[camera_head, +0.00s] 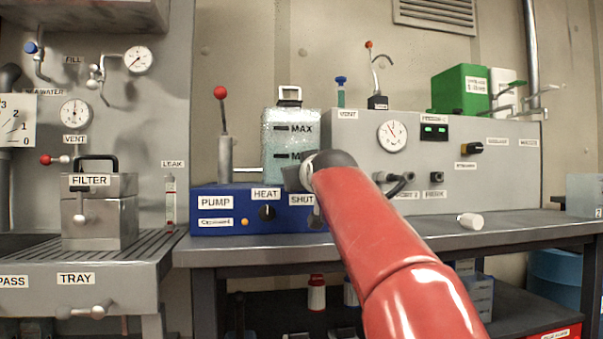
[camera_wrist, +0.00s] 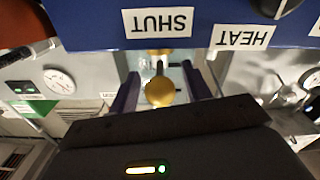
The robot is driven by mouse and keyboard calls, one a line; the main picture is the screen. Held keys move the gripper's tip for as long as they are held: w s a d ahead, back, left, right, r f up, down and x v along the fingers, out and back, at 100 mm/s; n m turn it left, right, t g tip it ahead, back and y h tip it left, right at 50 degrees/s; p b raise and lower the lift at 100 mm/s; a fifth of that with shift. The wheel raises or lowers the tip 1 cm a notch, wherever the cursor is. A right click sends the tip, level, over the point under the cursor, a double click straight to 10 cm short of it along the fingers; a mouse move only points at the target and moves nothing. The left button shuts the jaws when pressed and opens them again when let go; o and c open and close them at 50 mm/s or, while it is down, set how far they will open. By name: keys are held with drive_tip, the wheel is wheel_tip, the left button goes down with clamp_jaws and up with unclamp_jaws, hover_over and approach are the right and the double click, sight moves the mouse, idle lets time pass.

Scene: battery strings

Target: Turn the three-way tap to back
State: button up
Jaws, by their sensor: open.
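In the wrist view, which is upside down, a brass round knob (camera_wrist: 160,93) shows below the SHUT label (camera_wrist: 157,22) of the blue panel. It looks like part of the three-way tap; its pointing direction cannot be read. My gripper (camera_wrist: 161,90) is open, with one dark finger on each side of the knob. Whether the fingers touch it cannot be told. In the head view my red arm reaches to the SHUT label (camera_head: 301,199) and hides the gripper and most of the tap.
The blue pump box (camera_head: 217,222) carries a HEAT knob (camera_head: 267,212) left of the tap. A clear tank (camera_head: 281,140) stands behind. A grey instrument box (camera_head: 455,170) is at right. A white cylinder (camera_head: 470,221) lies on the bench. The filter (camera_head: 98,215) stands far left.

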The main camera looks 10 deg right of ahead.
drive_tip(key=shift+w, duration=1.1)
clamp_jaws()
